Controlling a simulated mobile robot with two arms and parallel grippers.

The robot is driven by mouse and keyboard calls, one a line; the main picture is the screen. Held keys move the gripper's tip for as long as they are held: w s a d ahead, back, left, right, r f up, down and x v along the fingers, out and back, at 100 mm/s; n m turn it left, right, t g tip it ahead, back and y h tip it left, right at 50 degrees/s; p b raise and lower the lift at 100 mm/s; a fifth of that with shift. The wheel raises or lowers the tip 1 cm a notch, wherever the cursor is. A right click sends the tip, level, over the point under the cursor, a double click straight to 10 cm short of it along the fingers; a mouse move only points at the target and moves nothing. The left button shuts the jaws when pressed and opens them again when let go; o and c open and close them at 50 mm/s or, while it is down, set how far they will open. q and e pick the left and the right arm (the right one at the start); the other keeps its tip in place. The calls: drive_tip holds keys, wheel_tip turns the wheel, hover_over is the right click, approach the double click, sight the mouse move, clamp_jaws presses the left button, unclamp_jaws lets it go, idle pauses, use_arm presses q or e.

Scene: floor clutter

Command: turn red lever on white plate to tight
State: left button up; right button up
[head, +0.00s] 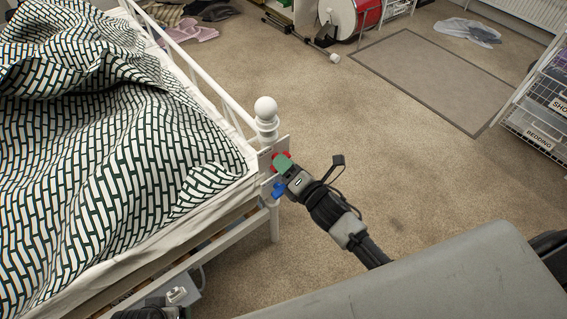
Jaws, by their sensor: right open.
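A white plate (266,160) is fixed at the bed's corner post, below its round knob. A red lever (282,158) shows on it, partly hidden by my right gripper. A blue part (278,189) sits lower on the plate. My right gripper (284,166) is open, with its green-tipped end at the red lever; I cannot tell whether it touches. My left gripper (178,296) shows only in part at the bottom edge, below the bed frame, away from the plate; its jaws cannot be made out.
The white metal bed (205,80) with a patterned cover (120,150) fills the left. A grey mat (430,75) lies on the carpet. A red drum (362,14) stands at the back. Labelled wire baskets (545,110) stand at the right. The carpet between is clear.

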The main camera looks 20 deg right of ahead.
use_arm(q)
drive_tip(key=shift+r, duration=0.25)
use_arm(e)
drive_tip(key=shift+w+a, duration=0.2)
drive_tip(key=shift+w, duration=0.25)
clamp_jaws()
